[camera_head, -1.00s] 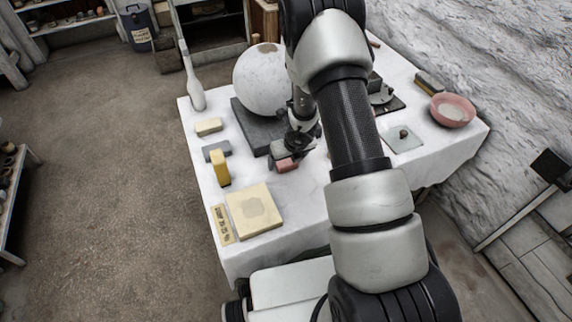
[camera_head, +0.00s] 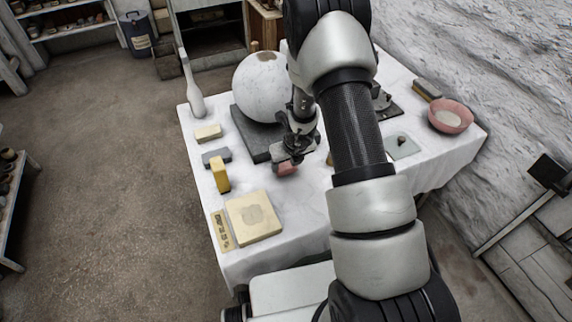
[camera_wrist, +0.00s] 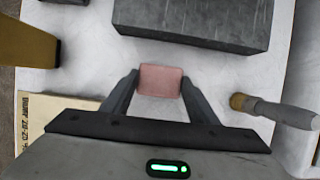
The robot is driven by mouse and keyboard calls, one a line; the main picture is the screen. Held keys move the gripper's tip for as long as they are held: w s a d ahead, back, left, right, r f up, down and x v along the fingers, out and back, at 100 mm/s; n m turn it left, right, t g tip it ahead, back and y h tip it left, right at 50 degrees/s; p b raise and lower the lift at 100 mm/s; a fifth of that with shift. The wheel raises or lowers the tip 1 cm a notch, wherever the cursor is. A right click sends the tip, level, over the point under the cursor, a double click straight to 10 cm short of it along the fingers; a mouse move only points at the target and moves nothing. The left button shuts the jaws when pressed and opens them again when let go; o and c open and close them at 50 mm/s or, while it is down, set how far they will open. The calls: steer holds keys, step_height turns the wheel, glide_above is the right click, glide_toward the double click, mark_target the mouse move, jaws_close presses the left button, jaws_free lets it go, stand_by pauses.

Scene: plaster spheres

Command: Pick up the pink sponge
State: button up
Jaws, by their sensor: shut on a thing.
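The pink sponge (camera_head: 287,169) is a small pink block in front of the dark slab. My gripper (camera_head: 290,160) is over it, and its body hides part of the sponge in the head view. In the wrist view the pink sponge (camera_wrist: 160,80) sits between the two dark fingers of my gripper (camera_wrist: 158,88), which are shut on its left and right sides. I cannot tell whether the sponge is clear of the white tabletop.
A dark slab (camera_head: 252,130) bears a large plaster sphere (camera_head: 262,85). A yellow block (camera_head: 219,174), a grey block (camera_head: 217,157) and a cream block (camera_head: 208,132) stand left. A brush (camera_wrist: 275,109) lies to the right in the wrist view. A pink bowl (camera_head: 450,117) is far right.

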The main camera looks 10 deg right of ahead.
steer(key=shift+r+p, duration=0.3)
steer(key=shift+r, duration=0.6)
steer(key=s+d+b, duration=0.1)
steer(key=s, duration=0.5)
steer(key=s+d+b, duration=0.1)
steer(key=s+b, duration=0.1)
steer(key=s, duration=0.3)
steer(key=s+d+b, duration=0.1)
steer(key=s+b, duration=0.1)
steer(key=s, duration=0.4)
steer(key=shift+s+d, duration=0.25)
steer(key=shift+s, duration=0.1)
steer(key=shift+o, duration=1.2)
steer(key=shift+c, duration=0.8)
